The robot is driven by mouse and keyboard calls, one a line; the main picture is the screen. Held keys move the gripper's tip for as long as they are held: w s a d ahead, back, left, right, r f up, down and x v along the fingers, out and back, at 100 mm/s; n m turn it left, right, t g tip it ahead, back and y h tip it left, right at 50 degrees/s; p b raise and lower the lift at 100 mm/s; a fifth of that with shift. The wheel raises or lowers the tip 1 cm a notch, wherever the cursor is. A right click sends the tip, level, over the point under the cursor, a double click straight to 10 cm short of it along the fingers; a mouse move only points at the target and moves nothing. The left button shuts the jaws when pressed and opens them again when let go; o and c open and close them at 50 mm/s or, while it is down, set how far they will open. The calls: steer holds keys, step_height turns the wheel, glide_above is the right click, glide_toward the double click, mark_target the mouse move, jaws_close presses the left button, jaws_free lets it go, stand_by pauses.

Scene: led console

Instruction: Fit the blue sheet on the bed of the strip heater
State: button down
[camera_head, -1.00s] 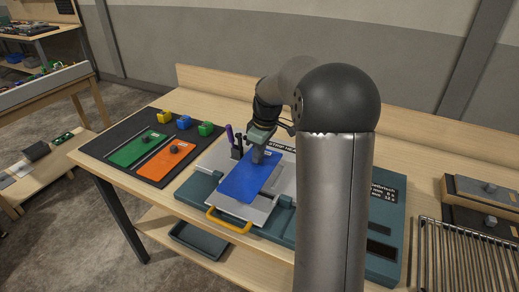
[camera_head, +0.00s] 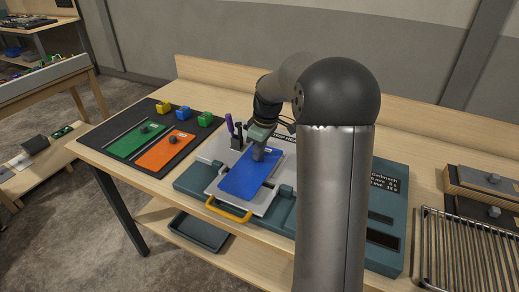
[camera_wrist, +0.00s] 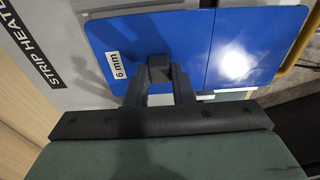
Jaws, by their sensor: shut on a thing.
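The blue sheet (camera_head: 251,176), marked "6 mm", lies roughly flat over the pale grey bed (camera_head: 263,201) of the teal strip heater (camera_head: 187,181). In the wrist view the sheet (camera_wrist: 195,42) fills the upper middle, with a dark knob (camera_wrist: 159,66) on it. My gripper (camera_head: 258,154) is shut on this knob from above; its fingers (camera_wrist: 160,88) show on either side of it. The bed's front end and yellow handle (camera_head: 228,211) stick out past the sheet. I cannot tell whether the sheet touches the bed.
A black mat (camera_head: 97,146) at left bears a green sheet (camera_head: 137,143) and an orange sheet (camera_head: 166,153). Yellow, blue and green blocks stand behind them. A purple-handled tool (camera_head: 229,124) stands by the bed's back left. A wire rack (camera_head: 462,250) lies at right.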

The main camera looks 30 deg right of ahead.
steer(key=shift+f+b, duration=0.75)
steer(key=shift+f, duration=0.4)
stand_by(0.9)
steer(key=c, duration=1.2)
jaws_free()
steer(key=shift+o, duration=0.2)
step_height(320, 180, up, 17)
steer(key=s+d, duration=0.1)
steer(key=s, duration=0.1)
steer(key=shift+d+r+b, duration=0.15)
steer(key=shift+d+b, duration=0.15)
